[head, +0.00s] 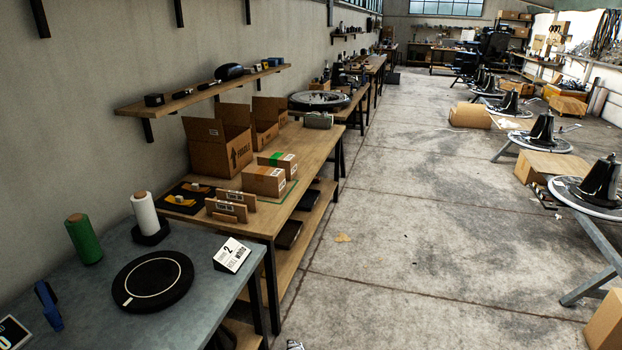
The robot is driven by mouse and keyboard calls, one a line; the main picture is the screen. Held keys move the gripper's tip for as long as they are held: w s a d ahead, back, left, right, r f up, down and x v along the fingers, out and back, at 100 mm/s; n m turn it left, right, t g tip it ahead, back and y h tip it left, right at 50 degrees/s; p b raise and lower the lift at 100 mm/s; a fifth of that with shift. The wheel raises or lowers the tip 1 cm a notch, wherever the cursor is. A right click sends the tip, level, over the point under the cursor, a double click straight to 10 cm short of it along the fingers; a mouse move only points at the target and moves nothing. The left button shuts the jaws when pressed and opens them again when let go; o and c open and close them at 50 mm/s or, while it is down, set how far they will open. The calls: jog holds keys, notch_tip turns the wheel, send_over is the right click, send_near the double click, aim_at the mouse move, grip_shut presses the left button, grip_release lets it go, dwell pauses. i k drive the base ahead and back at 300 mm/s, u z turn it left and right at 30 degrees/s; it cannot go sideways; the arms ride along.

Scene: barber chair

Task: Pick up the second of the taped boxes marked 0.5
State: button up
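Two small closed cardboard boxes sit on the wooden workbench in the head view. The nearer box (263,181) has a pale label on its side. The farther box (285,163) has a green strip across its top and stands just behind the nearer one, slightly to the right. Any 0.5 marking is too small to read, so I cannot tell which box is the second. My gripper is not in view.
Open cardboard cartons (212,155) stand behind the boxes. Small upright brown pieces (230,207) stand in front. The concrete floor (410,230) to the right is mostly clear.

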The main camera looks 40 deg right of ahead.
aim_at(270, 181)
jog(key=z, duration=0.7)
jog(key=k, duration=1.05)
jog(key=i, duration=0.95)
jog(key=z, duration=0.05)
